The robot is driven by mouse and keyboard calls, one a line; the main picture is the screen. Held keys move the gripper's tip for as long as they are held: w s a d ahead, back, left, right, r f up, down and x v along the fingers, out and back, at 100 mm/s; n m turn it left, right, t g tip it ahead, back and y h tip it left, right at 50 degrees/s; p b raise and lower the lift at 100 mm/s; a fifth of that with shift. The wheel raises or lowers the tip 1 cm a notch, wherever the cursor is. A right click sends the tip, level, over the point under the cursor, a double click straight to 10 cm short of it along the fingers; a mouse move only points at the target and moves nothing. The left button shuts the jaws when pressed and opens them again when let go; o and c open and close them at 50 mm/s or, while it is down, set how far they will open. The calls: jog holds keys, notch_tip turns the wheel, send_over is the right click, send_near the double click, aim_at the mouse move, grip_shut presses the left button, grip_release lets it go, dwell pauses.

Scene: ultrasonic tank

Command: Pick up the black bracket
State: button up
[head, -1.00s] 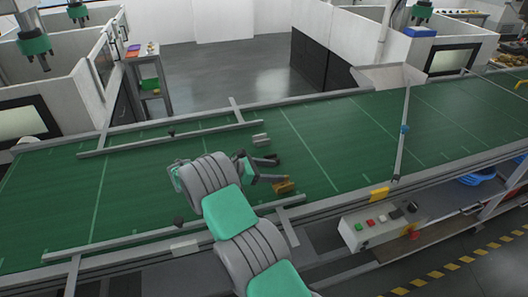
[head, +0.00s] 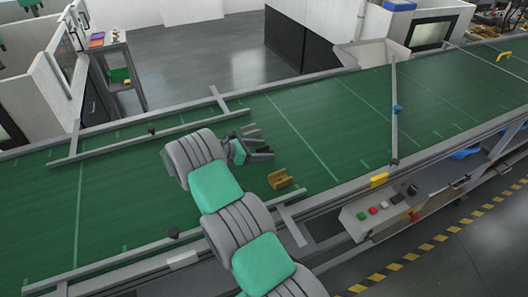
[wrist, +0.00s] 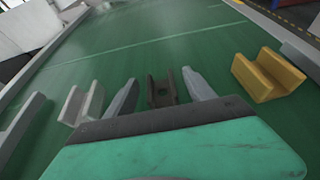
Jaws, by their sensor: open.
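The black bracket (wrist: 162,92) is a small dark U-shaped channel with a hole in its base. In the wrist view it sits on the green conveyor, in line with the gap between my two fingers. My gripper (wrist: 160,86) is open, with one grey finger to each side of the bracket and nothing clasped. In the head view my gripper (head: 268,150) is low over the belt. There I cannot tell the black bracket apart from the dark fingers.
A yellow-brown bracket (wrist: 267,74) lies right of my fingers, and a light grey bracket (wrist: 82,104) lies close on the left. A grey guide rail (head: 150,133) runs along the belt's far side.

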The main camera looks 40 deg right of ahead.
jog(key=shift+x, duration=1)
jog(key=shift+r, duration=0.1)
grip_shut()
